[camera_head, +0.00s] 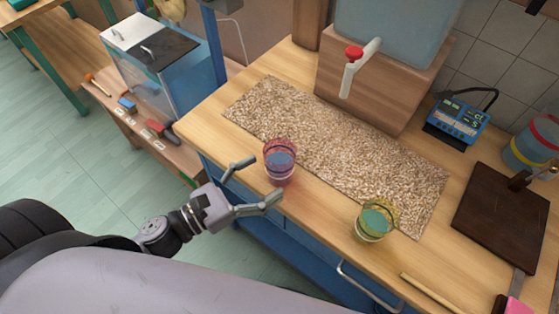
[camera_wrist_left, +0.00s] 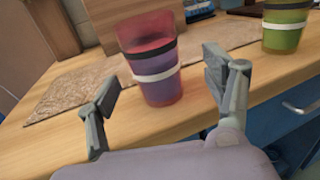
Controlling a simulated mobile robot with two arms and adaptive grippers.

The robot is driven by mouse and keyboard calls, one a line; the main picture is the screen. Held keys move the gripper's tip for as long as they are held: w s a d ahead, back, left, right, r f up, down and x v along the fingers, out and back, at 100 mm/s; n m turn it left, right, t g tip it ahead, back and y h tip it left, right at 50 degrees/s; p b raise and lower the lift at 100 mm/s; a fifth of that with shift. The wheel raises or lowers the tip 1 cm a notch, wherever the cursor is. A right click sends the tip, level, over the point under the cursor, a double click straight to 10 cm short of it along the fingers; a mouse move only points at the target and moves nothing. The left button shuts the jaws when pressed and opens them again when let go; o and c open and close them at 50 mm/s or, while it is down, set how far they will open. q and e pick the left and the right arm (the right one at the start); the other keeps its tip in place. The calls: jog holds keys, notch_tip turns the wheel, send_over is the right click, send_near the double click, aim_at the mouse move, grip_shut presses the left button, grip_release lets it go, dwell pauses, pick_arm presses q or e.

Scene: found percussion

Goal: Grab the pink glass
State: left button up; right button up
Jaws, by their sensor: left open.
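The pink glass (camera_head: 280,162) stands upright near the front edge of the wooden table, partly over the edge of the speckled mat. It has a dark band and a white band, which show in the left wrist view (camera_wrist_left: 153,62). My left gripper (camera_head: 262,180) is open at the table's front edge, its fingers pointing toward the glass. In the left wrist view the glass stands ahead, between and just beyond the two fingertips (camera_wrist_left: 160,78), and nothing is held. My right gripper is not in view.
A green-yellow glass (camera_head: 376,219) stands to the right on the table (camera_head: 330,216). The speckled mat (camera_head: 330,142) lies behind the glasses. A wooden box (camera_head: 372,92) with a red-handled tap stands behind it. A dark board (camera_head: 500,210) and a stick (camera_head: 431,293) lie at right.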

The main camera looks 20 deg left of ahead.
aim_at(268, 172)
pick_arm(q)
jog(key=p+x, duration=0.1)
jog(key=x, duration=0.1)
jog(key=p+x, duration=0.1)
jog(key=x, duration=0.2)
jog(key=shift+w+a+f, duration=0.2)
jog(key=shift+a, duration=0.1)
jog(key=shift+w+d+f, duration=0.1)
jog(key=shift+w+d, duration=0.1)
jog(key=shift+w, duration=0.05)
jog(key=shift+c, duration=0.6)
jog(key=c, duration=1.5)
